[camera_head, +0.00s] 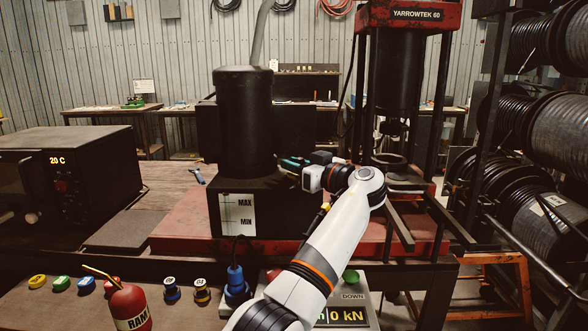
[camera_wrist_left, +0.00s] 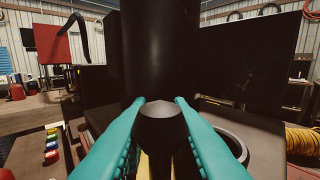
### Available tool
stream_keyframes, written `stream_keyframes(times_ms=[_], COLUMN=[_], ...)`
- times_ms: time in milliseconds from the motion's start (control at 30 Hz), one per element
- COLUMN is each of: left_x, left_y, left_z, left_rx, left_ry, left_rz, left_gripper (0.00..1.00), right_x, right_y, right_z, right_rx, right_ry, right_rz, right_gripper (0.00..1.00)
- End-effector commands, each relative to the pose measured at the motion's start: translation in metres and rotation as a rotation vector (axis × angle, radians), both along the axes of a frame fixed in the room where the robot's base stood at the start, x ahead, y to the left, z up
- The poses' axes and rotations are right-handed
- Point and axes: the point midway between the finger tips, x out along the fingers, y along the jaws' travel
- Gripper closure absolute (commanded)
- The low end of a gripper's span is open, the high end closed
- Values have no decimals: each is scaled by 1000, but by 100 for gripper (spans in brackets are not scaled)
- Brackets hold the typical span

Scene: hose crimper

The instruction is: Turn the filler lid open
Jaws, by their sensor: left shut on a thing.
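My left gripper (camera_head: 283,163) reaches in over the black tank (camera_head: 285,212) with the MAX/MIN level plate, beside the tall black cylinder (camera_head: 245,120). In the left wrist view its two teal fingers (camera_wrist_left: 162,118) are closed on the sides of a dark round cap, the filler lid (camera_wrist_left: 163,128). The lid stands just in front of the cylinder, which also shows in this view (camera_wrist_left: 160,50). In the head view the lid is too dark and small to tell from the tank and fingers. My right gripper is not in view.
The red YARROWTEK 60 press (camera_head: 410,15) stands right of the tank. A black oven (camera_head: 65,170) is at left. Hose reels (camera_head: 545,210) line the right side.

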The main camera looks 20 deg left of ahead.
Motion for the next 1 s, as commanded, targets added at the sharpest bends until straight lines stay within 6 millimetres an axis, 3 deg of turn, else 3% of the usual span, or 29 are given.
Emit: stream_keyframes(times_ms=[700, 733, 833, 1000], left_x=[-2, -2, -2, -2], left_y=[-2, -2, -2, -2], left_z=[6, 6, 5, 3], left_rx=[3, 3, 3, 2], left_ry=[-9, -9, -9, -5], left_rz=[67, 67, 66, 67], left_gripper=[100, 80, 64, 60], right_x=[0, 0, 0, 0], right_y=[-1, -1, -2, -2], right_z=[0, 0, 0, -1], right_rx=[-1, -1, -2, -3], right_ry=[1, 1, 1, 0], right_rz=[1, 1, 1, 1], right_gripper=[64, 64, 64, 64])
